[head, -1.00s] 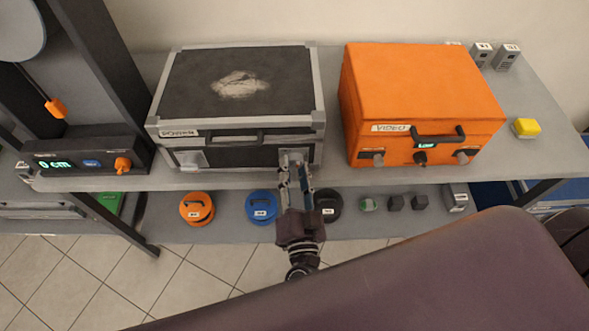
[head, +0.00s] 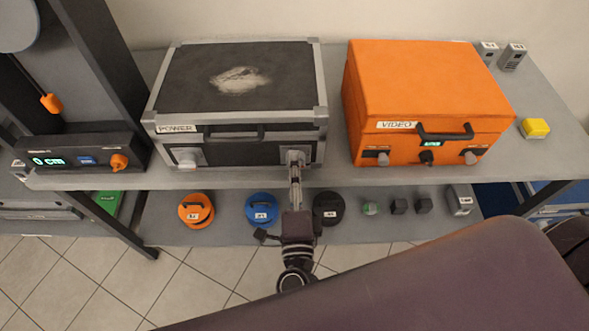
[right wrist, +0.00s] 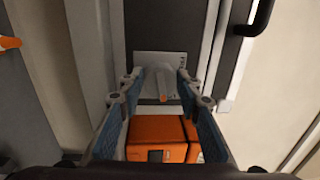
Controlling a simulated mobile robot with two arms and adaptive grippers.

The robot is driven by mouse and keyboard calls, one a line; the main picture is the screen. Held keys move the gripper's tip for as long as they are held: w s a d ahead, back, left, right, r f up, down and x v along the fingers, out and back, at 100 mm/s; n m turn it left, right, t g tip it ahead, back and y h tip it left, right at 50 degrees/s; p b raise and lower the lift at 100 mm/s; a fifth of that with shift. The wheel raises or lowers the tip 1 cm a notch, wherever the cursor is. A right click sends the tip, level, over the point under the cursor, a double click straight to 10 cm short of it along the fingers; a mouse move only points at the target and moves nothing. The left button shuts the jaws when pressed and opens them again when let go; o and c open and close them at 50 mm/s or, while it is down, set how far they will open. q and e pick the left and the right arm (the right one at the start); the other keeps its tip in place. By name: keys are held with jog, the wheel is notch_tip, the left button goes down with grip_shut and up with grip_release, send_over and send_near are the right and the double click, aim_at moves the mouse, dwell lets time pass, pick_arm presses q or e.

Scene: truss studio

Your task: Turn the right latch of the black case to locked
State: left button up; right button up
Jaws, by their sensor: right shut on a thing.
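The black case (head: 240,85), labelled POWER, stands shut on the upper shelf with grey metal edges and a front handle (head: 234,132). Its left latch (head: 189,158) is a pale knob on the front. My right gripper (head: 296,162) reaches up from below to the right latch and partly hides it in the head view. In the right wrist view, the fingers (right wrist: 160,84) are shut on the right latch (right wrist: 159,72), a grey knob on a pale plate with an orange mark at its end. My left gripper is not in view.
An orange VIDEO case (head: 428,95) stands close on the right. A control box (head: 80,150) reading 0 cm stands on the left.

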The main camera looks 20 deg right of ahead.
jog(key=shift+m+b, duration=0.35)
jog(key=shift+m, duration=0.85)
jog(key=o, duration=1.2)
jog(key=v, duration=1.2)
jog(key=shift+a, duration=0.1)
jog(key=shift+f, duration=0.1)
